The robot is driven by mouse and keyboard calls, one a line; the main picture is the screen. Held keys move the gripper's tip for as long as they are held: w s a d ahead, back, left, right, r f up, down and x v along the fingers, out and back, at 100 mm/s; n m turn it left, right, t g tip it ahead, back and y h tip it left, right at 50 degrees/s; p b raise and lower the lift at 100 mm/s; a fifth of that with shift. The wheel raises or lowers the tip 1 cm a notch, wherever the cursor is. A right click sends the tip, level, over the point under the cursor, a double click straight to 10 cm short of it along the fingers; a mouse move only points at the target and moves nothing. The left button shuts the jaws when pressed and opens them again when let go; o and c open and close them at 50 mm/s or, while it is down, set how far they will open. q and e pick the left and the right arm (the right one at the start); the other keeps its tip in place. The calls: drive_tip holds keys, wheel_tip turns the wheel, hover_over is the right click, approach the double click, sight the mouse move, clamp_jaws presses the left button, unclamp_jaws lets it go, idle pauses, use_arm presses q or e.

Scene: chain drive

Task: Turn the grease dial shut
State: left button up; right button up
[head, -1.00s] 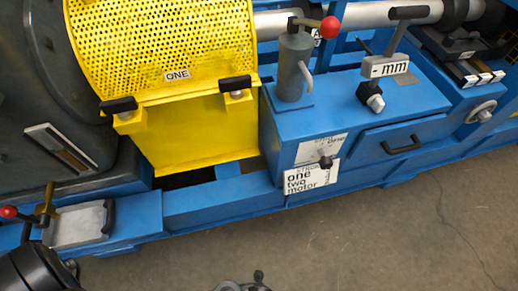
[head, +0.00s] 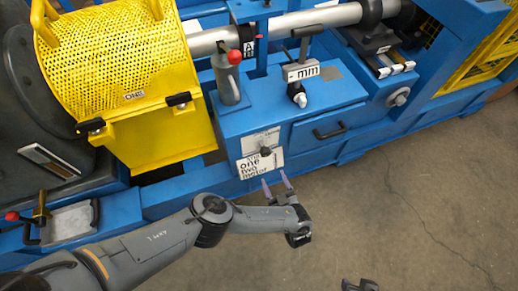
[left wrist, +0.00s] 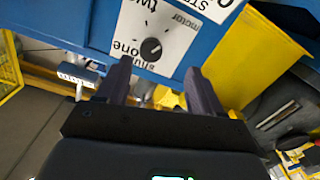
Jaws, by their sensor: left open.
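The dial (head: 265,151) is a small dark knob on a white plate on the front of the blue housing. In the left wrist view the dial (left wrist: 150,48) is ringed by the words shut, one, two and motor. I cannot tell for sure which word its pointer faces. My left gripper (head: 276,181) is open and empty, just below and in front of the plate. In the left wrist view its fingers (left wrist: 158,70) stand apart just below the dial, not touching it. Part of what looks like my right gripper (head: 360,286) shows at the bottom edge.
A drawer with a black handle (head: 330,132) is to the right. A yellow mesh guard (head: 115,60) is at left. The concrete floor (head: 400,210) is clear.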

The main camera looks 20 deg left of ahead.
sight(267, 156)
use_arm(q)
drive_tip(key=b+x, duration=0.2)
drive_tip(key=x, duration=0.1)
drive_tip(key=b+x, duration=0.2)
drive_tip(key=x, duration=0.1)
drive_tip(key=r+b+x, duration=0.1)
drive_tip(key=b+x, duration=0.2)
drive_tip(key=x, duration=0.1)
drive_tip(key=shift+w+d+r, duration=0.15)
drive_tip(key=shift+w+d, duration=0.1)
drive_tip(key=shift+d, duration=0.1)
drive_tip(key=shift+w+a+r+b, duration=0.1)
drive_tip(key=shift+w+a+b, duration=0.25)
drive_tip(key=shift+b, duration=0.25)
drive_tip(key=shift+w+a+r+b, duration=0.2)
drive_tip(key=shift+w+a+b, duration=0.1)
drive_tip(key=c, duration=1.1)
drive_tip(key=shift+o, duration=0.2)
